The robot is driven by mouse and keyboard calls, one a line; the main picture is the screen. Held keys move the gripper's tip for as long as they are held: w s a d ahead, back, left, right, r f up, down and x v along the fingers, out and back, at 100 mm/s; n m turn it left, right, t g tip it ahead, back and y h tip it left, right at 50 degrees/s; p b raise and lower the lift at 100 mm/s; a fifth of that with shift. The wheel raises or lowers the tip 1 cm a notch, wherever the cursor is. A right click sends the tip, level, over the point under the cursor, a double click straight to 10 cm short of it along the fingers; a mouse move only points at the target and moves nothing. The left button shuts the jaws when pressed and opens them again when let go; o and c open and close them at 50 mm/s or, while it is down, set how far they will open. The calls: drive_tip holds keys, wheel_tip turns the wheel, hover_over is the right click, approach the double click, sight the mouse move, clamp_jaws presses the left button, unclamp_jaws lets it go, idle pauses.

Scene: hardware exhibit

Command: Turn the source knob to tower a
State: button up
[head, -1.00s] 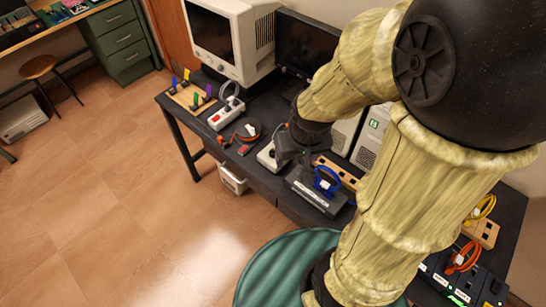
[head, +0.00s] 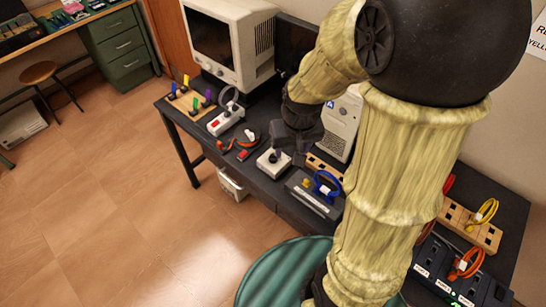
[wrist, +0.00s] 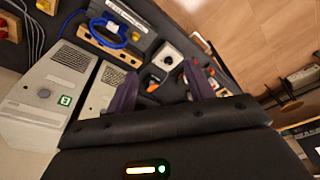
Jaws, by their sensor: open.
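A small white box with a dark knob (head: 273,156) on top stands near the front edge of the dark table; I take it as the source knob. It also shows in the wrist view (wrist: 170,56), beyond my fingertips. Which way the knob points is too small to tell. A pale computer tower (head: 342,118) with a blue label, seemingly an A, stands behind it. A tower with a green label (wrist: 42,98) shows at left in the wrist view. My gripper (wrist: 162,84) is open and empty, with its dark fingers apart. In the head view it is behind and right of the box, not around the knob.
A grey box with a blue cable (head: 325,188) stands right of the knob box. A monitor (head: 225,45) stands at the back.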

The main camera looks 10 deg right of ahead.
drive_tip(key=w+f+g+b, duration=0.1)
drive_tip(key=w+f+b, duration=0.3)
drive_tip(key=w, duration=0.6)
drive_tip(key=m+g+b, duration=0.1)
drive_tip(key=m+b, duration=0.1)
hover_over(273, 156)
wheel_tip(273, 156, down, 8)
drive_tip(key=shift+r, duration=0.15)
wheel_tip(273, 156, down, 17)
drive_tip(key=p, duration=0.4)
drive_tip(key=shift+f, duration=0.2)
drive_tip(key=c, duration=1)
drive_tip(key=shift+o, duration=0.2)
